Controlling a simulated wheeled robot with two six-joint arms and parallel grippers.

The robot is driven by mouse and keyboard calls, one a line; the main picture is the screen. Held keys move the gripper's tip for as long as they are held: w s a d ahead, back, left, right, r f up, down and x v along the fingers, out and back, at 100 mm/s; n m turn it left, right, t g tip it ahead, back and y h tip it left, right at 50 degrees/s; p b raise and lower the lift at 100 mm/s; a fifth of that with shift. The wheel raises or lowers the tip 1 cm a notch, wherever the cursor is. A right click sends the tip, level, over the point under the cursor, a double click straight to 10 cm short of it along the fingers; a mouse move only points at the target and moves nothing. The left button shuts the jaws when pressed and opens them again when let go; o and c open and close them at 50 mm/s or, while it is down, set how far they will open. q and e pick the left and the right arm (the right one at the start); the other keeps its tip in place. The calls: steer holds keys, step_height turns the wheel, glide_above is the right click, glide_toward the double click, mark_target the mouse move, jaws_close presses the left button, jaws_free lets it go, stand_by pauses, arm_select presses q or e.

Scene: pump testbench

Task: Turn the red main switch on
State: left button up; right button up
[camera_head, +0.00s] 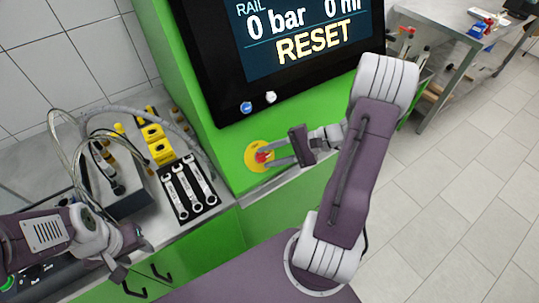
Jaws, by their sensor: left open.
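The red main switch (262,157) is a small red knob on a round yellow plate (252,163). It sits on the front of the green panel, below the screen. My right gripper (267,154) is at the switch, its two fingers reaching over the knob from the right and partly hiding it. The fingers are apart, but I cannot tell whether they touch the knob. The knob's exact angle is too small to read. My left gripper (129,254) is open and empty at the lower left, near the front edge of the bench.
A screen (300,45) reads RESET above the switch. Several wrenches (188,188) lie on a black mat on the left bench, beside yellow blocks (157,143) and looping hoses. A grey table (450,20) stands at upper right. The tiled floor at right is clear.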

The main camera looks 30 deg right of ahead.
steer(key=v, duration=0.8)
steer(key=shift+d+r, duration=0.2)
steer(key=shift+d, duration=0.1)
steer(key=shift+s, duration=0.15)
